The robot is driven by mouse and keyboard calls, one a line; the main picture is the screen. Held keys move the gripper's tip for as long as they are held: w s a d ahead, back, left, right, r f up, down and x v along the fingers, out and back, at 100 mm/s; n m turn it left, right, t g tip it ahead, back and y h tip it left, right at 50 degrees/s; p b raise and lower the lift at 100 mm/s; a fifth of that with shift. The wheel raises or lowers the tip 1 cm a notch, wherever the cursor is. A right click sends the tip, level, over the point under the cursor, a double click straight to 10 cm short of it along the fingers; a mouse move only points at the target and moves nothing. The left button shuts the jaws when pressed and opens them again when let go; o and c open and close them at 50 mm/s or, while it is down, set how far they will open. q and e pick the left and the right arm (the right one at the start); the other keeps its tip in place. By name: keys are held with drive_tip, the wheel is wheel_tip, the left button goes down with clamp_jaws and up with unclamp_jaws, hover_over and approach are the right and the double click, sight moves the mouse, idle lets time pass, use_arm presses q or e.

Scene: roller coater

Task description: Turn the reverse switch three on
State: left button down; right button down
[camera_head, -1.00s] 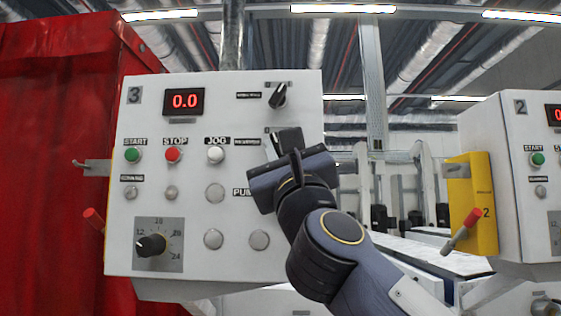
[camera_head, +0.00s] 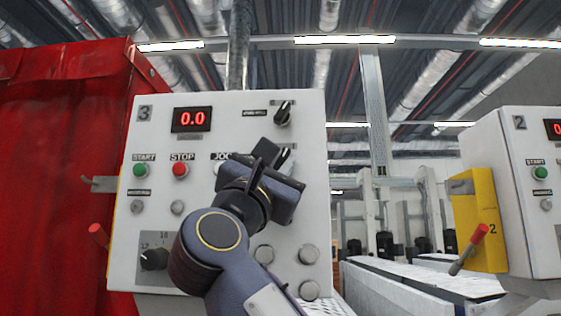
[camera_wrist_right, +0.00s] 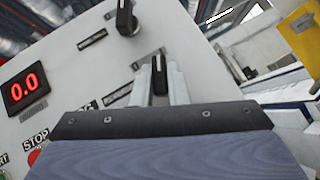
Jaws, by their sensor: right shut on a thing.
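Panel 3 (camera_head: 143,235) is a white control box with a red 0.0 display. Two black switch knobs sit at its upper right. The upper knob (camera_head: 284,113) is free and tilted to the right at its top; it also shows in the right wrist view (camera_wrist_right: 125,17). My right gripper (camera_head: 275,155) is at the lower knob, largely covering it in the head view. In the right wrist view the lower knob (camera_wrist_right: 160,74) stands between the pale fingers of my right gripper (camera_wrist_right: 161,82), which is shut on it. The switch labels are too small to read. My left gripper is not in view.
Green start (camera_head: 140,169) and red stop (camera_head: 180,169) buttons lie left of my right gripper. A black dial (camera_head: 154,259) is at lower left. A red curtain (camera_head: 55,170) hangs at left. Panel 2 (camera_head: 490,145) with a yellow plate (camera_head: 483,190) stands at right.

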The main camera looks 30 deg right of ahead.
drive_tip(key=shift+m+g+h, duration=0.3)
drive_tip(key=shift+m+g, duration=0.6)
drive_tip(key=c, duration=1.4)
unclamp_jaws()
drive_tip(key=shift+c, duration=0.2)
drive_tip(key=b+v, duration=0.3)
drive_tip(key=v, duration=0.4)
drive_tip(key=shift+s+a+f+b, duration=0.15)
drive_tip(key=shift+a+f+b, duration=0.1)
drive_tip(key=shift+a+b, duration=0.1)
